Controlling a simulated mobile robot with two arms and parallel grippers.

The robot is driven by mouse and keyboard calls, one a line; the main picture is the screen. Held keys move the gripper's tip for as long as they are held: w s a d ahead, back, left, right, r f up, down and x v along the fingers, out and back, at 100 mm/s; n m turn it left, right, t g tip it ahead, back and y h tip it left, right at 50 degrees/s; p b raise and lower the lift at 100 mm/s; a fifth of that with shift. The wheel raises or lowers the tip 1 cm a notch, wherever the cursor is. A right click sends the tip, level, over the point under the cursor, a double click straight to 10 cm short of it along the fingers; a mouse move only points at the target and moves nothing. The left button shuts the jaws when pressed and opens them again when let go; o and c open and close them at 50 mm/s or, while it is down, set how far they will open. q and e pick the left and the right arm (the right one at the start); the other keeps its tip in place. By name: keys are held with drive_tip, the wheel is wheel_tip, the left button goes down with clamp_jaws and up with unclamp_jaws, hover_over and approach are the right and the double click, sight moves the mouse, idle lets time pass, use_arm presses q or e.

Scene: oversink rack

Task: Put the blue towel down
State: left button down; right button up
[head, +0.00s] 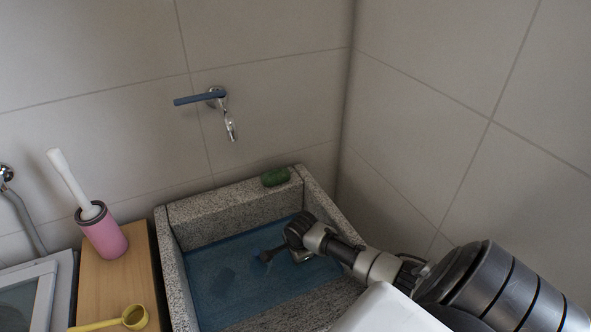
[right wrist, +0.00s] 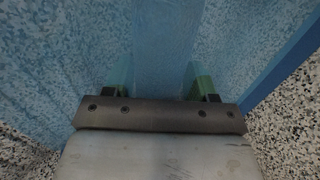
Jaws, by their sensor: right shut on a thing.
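The blue towel (head: 225,285) looks thin and partly see-through and is spread inside the speckled stone sink (head: 172,268), covering much of its floor. My right gripper (head: 266,257) reaches down into the sink from the right, with its fingertips low over the blue area. In the right wrist view, the towel (right wrist: 165,40) fills most of the picture, and a smoother blue strip runs up between the fingers of my right gripper (right wrist: 160,80). The gripper is shut on the towel; the exact grip spot is unclear. My left gripper is not in view.
A green soap-like block (head: 275,177) sits on the sink's back rim. A tap (head: 215,97) is on the wall above. Left of the sink, a wooden surface (head: 120,280) holds a pink brush holder (head: 104,236) and a yellow ladle (head: 134,317). Walls close off the back and right.

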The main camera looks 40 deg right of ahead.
drive_tip(key=o, duration=0.9)
drive_tip(key=shift+f, duration=0.1)
drive_tip(key=d+p+v, duration=0.1)
drive_tip(key=v, duration=1.2)
drive_tip(key=shift+a+p, duration=0.4)
drive_tip(key=shift+a, duration=0.1)
drive_tip(key=shift+w+r, duration=0.1)
drive_tip(key=shift+r, duration=0.15)
